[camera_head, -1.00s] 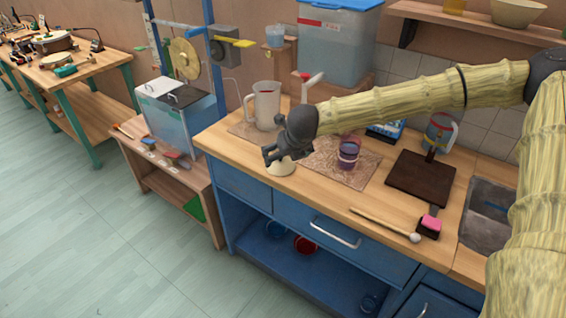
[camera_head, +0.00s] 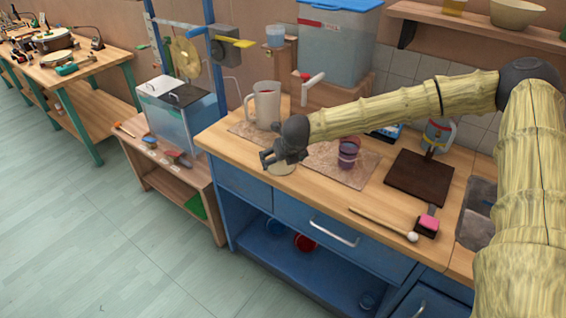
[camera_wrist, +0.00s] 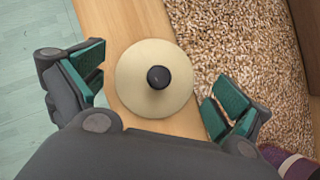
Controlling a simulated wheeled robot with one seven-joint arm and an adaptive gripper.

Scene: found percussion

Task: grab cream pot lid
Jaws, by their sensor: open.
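The cream pot lid (camera_wrist: 135,80) is a round, pale disc with a dark round knob (camera_wrist: 158,77) at its middle. In the wrist view it lies on the wooden counter near the front edge, just beside a speckled mat. My gripper (camera_wrist: 155,92) is open above it, one green-padded finger on each side, apart from the lid. In the head view my gripper (camera_head: 268,160) hangs over the counter's left front part and covers much of the lid (camera_head: 282,169); only its lower part shows.
A purple cup (camera_head: 348,154) stands on the brown mat (camera_head: 368,170) to the right. A pitcher (camera_head: 266,104) stands behind. A dark board (camera_head: 418,178), a mallet (camera_head: 384,225) and a pink sponge (camera_head: 428,222) lie further right. The counter's front edge is close to the lid.

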